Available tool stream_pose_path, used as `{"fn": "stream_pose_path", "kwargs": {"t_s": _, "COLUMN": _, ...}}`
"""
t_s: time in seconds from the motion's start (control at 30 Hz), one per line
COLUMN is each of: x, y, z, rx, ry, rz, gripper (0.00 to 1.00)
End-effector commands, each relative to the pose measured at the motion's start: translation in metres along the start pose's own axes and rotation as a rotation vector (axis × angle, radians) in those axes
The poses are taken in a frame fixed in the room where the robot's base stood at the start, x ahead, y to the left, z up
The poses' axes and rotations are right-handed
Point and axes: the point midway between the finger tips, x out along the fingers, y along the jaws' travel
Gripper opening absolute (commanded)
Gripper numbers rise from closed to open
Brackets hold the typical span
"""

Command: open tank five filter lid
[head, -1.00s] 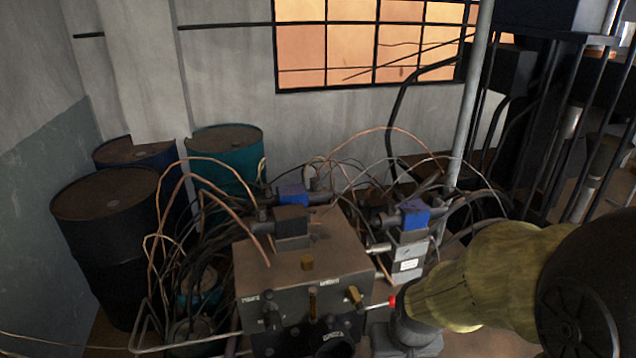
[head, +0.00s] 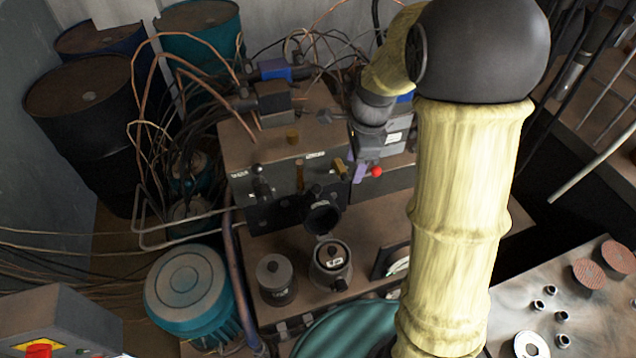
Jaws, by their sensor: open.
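On the bench in front of the metal tank block (head: 285,150) are two dark round pots with knobbed tops. The right pot (head: 330,262) bears a small white label that I cannot read; the left pot (head: 276,278) stands beside it. A dark round cup-shaped piece (head: 322,217) stands tilted up just behind the right pot; I cannot tell if it is a raised lid. I cannot tell which part is tank five's. My gripper (head: 353,174) is open, pointing down by the block's right front, left of a red knob (head: 376,172). Its purple fingers are partly hidden.
A teal motor (head: 187,292) stands left of the bench, near a box with a red button (head: 38,351). Drums and loose cables crowd the back left. A table with flap discs (head: 588,275) and small fittings is at right.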

Motion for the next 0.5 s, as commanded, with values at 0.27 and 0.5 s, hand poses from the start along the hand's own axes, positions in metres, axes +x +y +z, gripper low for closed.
{"fn": "stream_pose_path", "kwargs": {"t_s": 0.27, "x": 0.0, "y": -0.046, "z": 0.016, "rx": 0.554, "ry": -0.031, "rz": 0.074, "gripper": 0.5}}
{"fn": "stream_pose_path", "kwargs": {"t_s": 0.5, "x": 0.002, "y": -0.079, "z": 0.033, "rx": 1.004, "ry": -0.029, "rz": 0.147, "gripper": 0.5}}
